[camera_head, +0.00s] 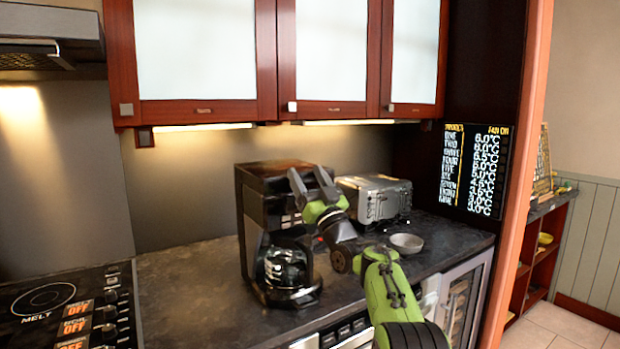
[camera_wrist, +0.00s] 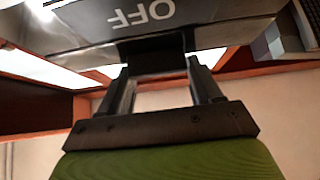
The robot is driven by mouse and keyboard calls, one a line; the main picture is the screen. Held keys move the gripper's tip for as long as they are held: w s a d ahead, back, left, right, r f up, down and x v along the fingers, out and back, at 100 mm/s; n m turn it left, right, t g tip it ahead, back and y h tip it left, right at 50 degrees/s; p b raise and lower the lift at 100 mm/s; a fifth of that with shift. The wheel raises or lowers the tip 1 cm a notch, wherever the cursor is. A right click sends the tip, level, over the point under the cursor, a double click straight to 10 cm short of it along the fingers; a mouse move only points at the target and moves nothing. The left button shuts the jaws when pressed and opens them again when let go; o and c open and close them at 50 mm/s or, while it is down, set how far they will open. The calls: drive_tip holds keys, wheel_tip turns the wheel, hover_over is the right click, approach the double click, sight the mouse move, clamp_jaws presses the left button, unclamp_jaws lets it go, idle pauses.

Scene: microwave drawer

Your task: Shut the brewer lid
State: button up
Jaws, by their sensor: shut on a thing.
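The black coffee brewer (camera_head: 252,222) stands upright on the dark counter, with its glass carafe (camera_head: 284,267) in its lower bay. The brewer lid (camera_head: 272,168) is at its top and looks about level; I cannot tell whether a small gap remains under it. My gripper (camera_head: 312,180) is at the brewer's upper right front, fingers pointing up. In the wrist view my gripper (camera_wrist: 158,68) has its two fingers on either side of a dark tab (camera_wrist: 155,48), below a grey panel (camera_wrist: 190,35) marked OFF. My gripper and arm hide part of the brewer's right side.
A silver toaster (camera_head: 376,198) stands right of the brewer, behind my arm. A small grey bowl (camera_head: 406,242) lies on the counter (camera_head: 195,290) to the right. Wall cabinets (camera_head: 330,105) hang above the brewer. A stove (camera_head: 65,310) is at left; the counter between is clear.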

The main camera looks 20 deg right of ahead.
drive_tip(key=shift+w+f, duration=0.2)
drive_tip(key=shift+f, duration=0.25)
drive_tip(key=shift+w+f, duration=0.2)
drive_tip(key=shift+f, duration=0.25)
drive_tip(key=o, duration=1.2)
drive_tip(key=shift+c, duration=0.2)
drive_tip(key=shift+o, duration=1.4)
drive_tip(key=shift+s+r, duration=0.1)
drive_tip(key=shift+s, duration=0.15)
drive_tip(key=shift+w, duration=0.2)
drive_tip(key=b+v, duration=0.4)
drive_tip(key=v, duration=1.1)
drive_tip(key=shift+s+b, duration=0.4)
drive_tip(key=shift+s, duration=0.15)
drive_tip(key=shift+r, duration=0.1)
